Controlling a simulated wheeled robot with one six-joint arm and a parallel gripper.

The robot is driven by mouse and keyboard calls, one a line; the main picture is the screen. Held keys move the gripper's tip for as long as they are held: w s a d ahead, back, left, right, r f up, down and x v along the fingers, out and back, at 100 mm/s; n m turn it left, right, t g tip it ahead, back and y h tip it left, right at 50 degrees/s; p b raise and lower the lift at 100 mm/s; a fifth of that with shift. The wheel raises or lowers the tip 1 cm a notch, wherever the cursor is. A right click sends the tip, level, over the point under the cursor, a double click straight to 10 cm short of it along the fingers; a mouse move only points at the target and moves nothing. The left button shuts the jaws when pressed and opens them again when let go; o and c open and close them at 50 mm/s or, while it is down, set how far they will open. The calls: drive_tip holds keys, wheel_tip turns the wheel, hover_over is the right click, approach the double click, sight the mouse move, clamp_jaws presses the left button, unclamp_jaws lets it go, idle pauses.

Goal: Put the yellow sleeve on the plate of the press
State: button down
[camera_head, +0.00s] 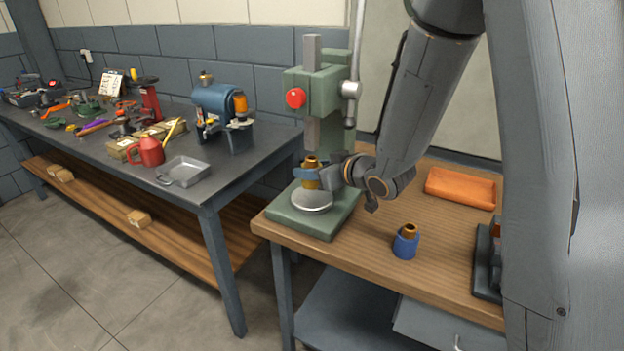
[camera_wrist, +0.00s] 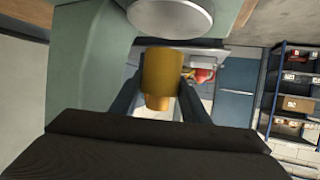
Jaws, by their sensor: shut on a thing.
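The yellow sleeve (camera_head: 312,184) is upright in my gripper (camera_head: 311,175), with a narrower brass-coloured upper end. In the wrist view the sleeve (camera_wrist: 161,70) sits between the two fingers (camera_wrist: 158,98), which are shut on it. The press (camera_head: 319,85) is green, with a red knob and a green base. Its round grey plate (camera_head: 312,203) is just below the sleeve. The plate also shows at the top of the wrist view (camera_wrist: 170,16). There a small gap shows between sleeve and plate; I cannot tell its exact height.
A blue part with a brass top (camera_head: 405,244) stands on the wooden bench (camera_head: 350,240) right of the press. A dark device (camera_head: 487,265) is at the right, partly hidden by my arm. A cluttered grey bench (camera_head: 215,185) stands left.

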sight(312, 196)
drive_tip(key=shift+w+f+p, duration=0.1)
drive_tip(key=shift+f+p, duration=0.35)
drive_tip(key=shift+f, duration=1.25)
drive_tip(key=shift+f, duration=0.2)
drive_tip(key=c, duration=1)
unclamp_jaws()
drive_tip(key=shift+r, duration=0.15)
drive_tip(key=shift+s+d+r, duration=0.15)
drive_tip(key=shift+s+d, duration=0.1)
drive_tip(key=shift+s, duration=0.05)
drive_tip(key=b+v, duration=0.1)
drive_tip(key=v, duration=1)
drive_tip(key=shift+s, duration=0.1)
